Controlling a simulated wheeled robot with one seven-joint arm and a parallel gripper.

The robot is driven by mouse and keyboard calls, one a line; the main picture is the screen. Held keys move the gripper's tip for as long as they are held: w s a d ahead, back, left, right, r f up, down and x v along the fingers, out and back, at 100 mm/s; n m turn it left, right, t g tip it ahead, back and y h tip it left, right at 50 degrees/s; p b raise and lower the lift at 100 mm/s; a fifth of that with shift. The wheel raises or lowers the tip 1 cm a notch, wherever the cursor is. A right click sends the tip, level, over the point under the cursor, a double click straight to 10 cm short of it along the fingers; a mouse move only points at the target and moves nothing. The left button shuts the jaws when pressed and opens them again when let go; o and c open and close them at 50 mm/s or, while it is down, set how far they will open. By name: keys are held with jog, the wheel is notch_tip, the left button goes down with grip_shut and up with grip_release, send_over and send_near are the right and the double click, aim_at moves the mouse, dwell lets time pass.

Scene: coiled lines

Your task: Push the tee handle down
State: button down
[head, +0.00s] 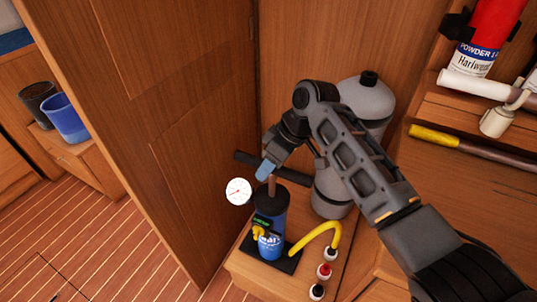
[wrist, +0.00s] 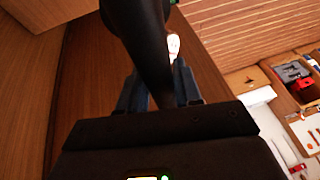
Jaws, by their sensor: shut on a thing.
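The tee handle (head: 244,157) is a dark crossbar on top of a brown rod (head: 271,186). The rod rises from a blue hand pump (head: 270,218) standing upright on a black base, with some of the rod showing above the body. My gripper (head: 267,168) is at the handle's middle, shut on it from above. In the wrist view the handle (wrist: 148,40) runs dark and thick between my two blue-grey fingers (wrist: 159,90). My fingers hide the handle's middle in the head view.
A white gauge (head: 238,191) sits left of the pump. A wooden door (head: 170,120) is close on the left.

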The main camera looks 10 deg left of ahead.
notch_tip(320, 180, down, 6)
jog(key=shift+r+b, duration=0.1)
jog(key=shift+b, duration=1)
jog(key=c, duration=0.8)
grip_release()
jog(key=shift+c, duration=0.2)
jog(key=v, duration=0.7)
jog(key=shift+d+r, duration=0.15)
jog(key=shift+r, duration=0.2)
